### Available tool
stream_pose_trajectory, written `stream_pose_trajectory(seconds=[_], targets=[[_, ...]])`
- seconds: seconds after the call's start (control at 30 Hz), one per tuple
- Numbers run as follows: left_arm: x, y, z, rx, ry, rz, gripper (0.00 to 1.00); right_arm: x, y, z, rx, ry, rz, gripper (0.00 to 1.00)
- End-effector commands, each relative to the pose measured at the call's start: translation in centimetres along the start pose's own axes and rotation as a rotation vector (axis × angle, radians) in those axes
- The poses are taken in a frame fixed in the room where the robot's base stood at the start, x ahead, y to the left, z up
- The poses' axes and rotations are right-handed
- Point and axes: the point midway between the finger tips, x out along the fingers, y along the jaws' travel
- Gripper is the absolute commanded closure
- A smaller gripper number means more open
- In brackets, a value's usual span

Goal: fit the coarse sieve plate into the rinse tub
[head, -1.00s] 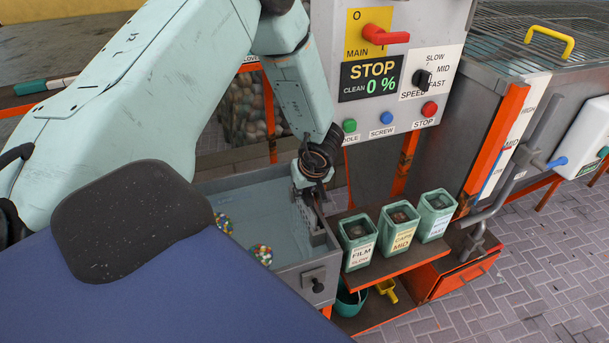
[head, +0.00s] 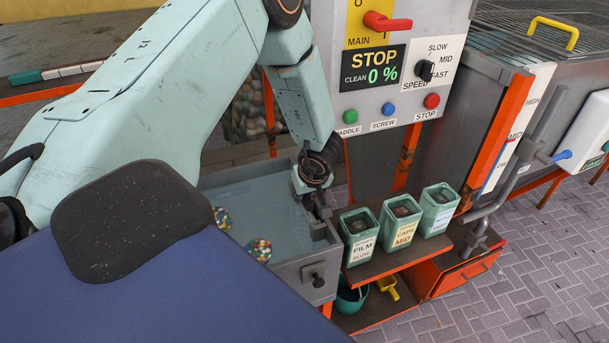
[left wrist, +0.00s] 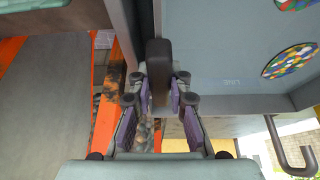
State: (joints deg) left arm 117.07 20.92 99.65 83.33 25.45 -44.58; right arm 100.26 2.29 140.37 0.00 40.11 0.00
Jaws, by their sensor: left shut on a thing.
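The rinse tub (head: 328,266) is a grey metal trough with bluish water, right of the blue panel in the head view. Two round patches of coloured flakes (head: 259,249) show in it. My left gripper (head: 316,205) is at the tub's right end, low at the wall. In the left wrist view my left gripper (left wrist: 159,95) is shut on a dark upright block (left wrist: 158,62), which I take as the grip of the coarse sieve plate. The plate below is mostly hidden, so I cannot tell how it sits in the tub. My right gripper is not in view.
Several labelled green bins (head: 400,223) stand on a shelf right of the tub. A control panel (head: 386,75) reading STOP, clean 0 %, is behind. A yellow scoop (head: 388,287) and a teal bucket (head: 350,300) are below. Paved floor is free at the right.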

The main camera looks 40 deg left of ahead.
Motion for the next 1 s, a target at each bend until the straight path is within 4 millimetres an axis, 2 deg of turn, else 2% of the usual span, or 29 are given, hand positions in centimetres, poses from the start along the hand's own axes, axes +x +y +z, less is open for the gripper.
stream_pose_trajectory(seconds=[0.47,0.5,0.7,0.8,1.0], targets=[[0.32,0.01,0.15,0.001,0.0,0.0,1.0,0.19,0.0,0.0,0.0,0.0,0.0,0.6],[0.32,0.01,0.15,0.001,0.0,0.0,0.81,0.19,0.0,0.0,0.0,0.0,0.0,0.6],[0.32,0.02,0.15,0.001,0.0,0.001,0.64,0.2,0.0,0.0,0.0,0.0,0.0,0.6],[0.31,0.03,0.14,0.001,0.0,0.001,0.56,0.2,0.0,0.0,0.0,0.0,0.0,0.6],[0.29,0.07,0.12,0.0,0.0,0.002,0.56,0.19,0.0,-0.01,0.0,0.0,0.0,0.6]])
